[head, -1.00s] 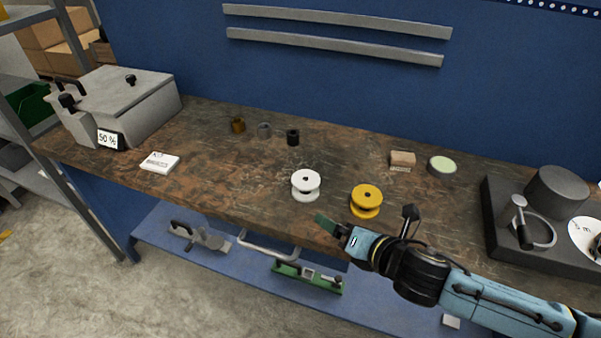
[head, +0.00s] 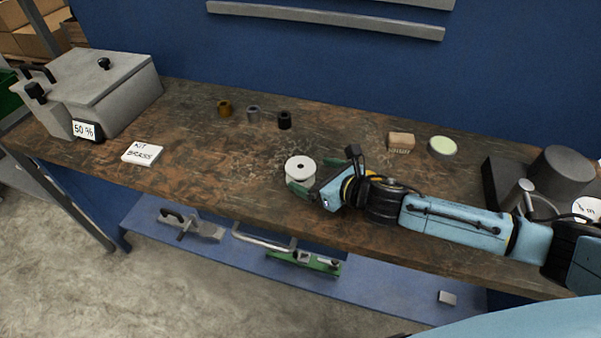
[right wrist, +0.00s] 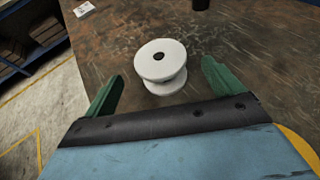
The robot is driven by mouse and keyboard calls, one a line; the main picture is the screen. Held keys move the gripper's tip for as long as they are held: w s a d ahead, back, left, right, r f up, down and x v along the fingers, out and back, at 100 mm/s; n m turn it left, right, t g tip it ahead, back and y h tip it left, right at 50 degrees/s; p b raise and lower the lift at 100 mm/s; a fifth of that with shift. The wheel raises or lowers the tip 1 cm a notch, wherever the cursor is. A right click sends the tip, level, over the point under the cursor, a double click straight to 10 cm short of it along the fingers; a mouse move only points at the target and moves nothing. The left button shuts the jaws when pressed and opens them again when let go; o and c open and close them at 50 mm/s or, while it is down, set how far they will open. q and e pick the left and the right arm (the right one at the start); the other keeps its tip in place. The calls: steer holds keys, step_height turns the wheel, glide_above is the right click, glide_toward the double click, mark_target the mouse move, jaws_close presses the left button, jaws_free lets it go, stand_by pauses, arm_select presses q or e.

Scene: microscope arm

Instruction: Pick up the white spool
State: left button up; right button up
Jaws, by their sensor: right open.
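The white spool (head: 300,170) stands upright on the worn workbench (head: 225,170), near its front edge. It also shows in the right wrist view (right wrist: 161,66), ahead of and between my two green fingertips. My right gripper (head: 300,190) is open and empty, with its fingers pointing at the spool; in the right wrist view (right wrist: 160,88) the fingers are spread wider than the spool. I cannot tell whether a finger touches it. My left gripper is not in view.
Brown, grey and black small cylinders (head: 284,120) stand farther back. A card reading KIT BRASS (head: 142,152) and a grey box (head: 105,85) are at left. A small block (head: 401,142), a green-topped disc (head: 442,146) and a dark fixture (head: 560,172) are at right.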

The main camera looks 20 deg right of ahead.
mark_target(304, 169)
steer(key=x, duration=0.5)
steer(key=shift+w+r+b, duration=0.15)
steer(key=shift+w+b, duration=0.05)
steer(key=shift+b, duration=0.1)
steer(key=c, duration=1.1)
